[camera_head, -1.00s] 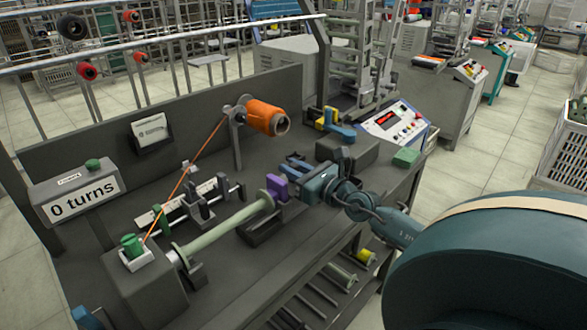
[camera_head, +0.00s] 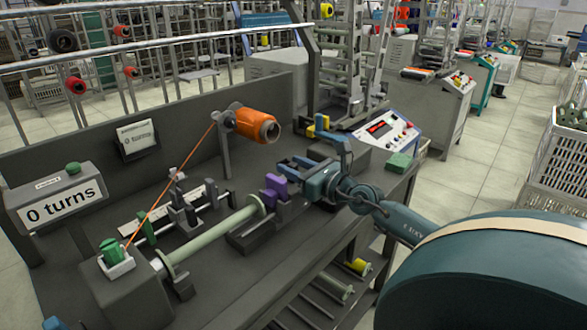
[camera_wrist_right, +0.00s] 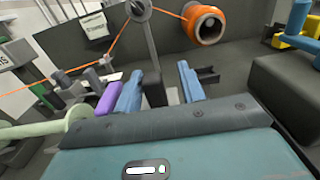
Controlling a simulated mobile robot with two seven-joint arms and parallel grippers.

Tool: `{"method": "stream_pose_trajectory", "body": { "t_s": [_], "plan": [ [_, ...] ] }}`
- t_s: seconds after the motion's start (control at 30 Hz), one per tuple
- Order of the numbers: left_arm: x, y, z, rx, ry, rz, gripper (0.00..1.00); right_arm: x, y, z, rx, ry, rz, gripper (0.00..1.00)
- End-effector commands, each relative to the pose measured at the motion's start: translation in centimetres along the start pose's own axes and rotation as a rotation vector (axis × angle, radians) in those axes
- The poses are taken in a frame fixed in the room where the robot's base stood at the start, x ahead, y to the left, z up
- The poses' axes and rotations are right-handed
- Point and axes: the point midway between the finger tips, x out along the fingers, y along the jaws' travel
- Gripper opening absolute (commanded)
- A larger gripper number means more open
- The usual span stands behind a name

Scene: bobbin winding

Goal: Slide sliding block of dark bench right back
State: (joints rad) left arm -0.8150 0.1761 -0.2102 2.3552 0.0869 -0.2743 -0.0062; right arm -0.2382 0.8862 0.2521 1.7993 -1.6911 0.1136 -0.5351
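The dark bench (camera_head: 315,255) carries a pale green bobbin (camera_head: 215,235) lying lengthwise. At its right end is a dark sliding block with an upright purple piece (camera_head: 276,186) on top. My right gripper (camera_head: 297,162) is low over the bench, just right of and behind the purple piece. In the right wrist view its two blue fingers (camera_wrist_right: 160,92) are apart. The purple piece (camera_wrist_right: 107,97) shows outside the left finger, close to it; whether they touch is unclear. A blue tip (camera_head: 52,324) at the bottom left edge appears to be my left gripper, mostly cut off.
A "0 turns" counter (camera_head: 60,203) sits at left. A control box (camera_head: 388,130) and green block (camera_head: 398,162) stand at right.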

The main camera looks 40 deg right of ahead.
Motion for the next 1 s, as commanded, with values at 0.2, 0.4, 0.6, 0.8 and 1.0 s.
{"method": "stream_pose_trajectory", "body": {
  "t_s": [0.2,0.4,0.6,0.8,1.0],
  "plan": [
    [0.0,0.0,0.0,0.0,0.0,0.0,0.0,0.0,0.2,0.0,0.001,0.001,0.004,0.42],
    [0.1,0.0,0.2,0.001,0.001,0.0,0.0,-0.8,0.2,-0.3,0.002,0.003,0.005,0.42],
    [0.2,-0.2,0.5,0.009,0.023,-0.004,0.0,-3.5,0.2,-0.6,0.003,0.005,0.004,0.42],
    [-0.5,-0.5,0.6,0.03,0.052,-0.014,0.0,-7.2,0.2,-0.7,0.005,0.003,0.002,0.42],
    [0.4,-0.1,2.2,0.068,0.018,0.006,0.0,-10.9,0.1,-0.3,0.001,0.0,0.0,0.42]
  ]
}}
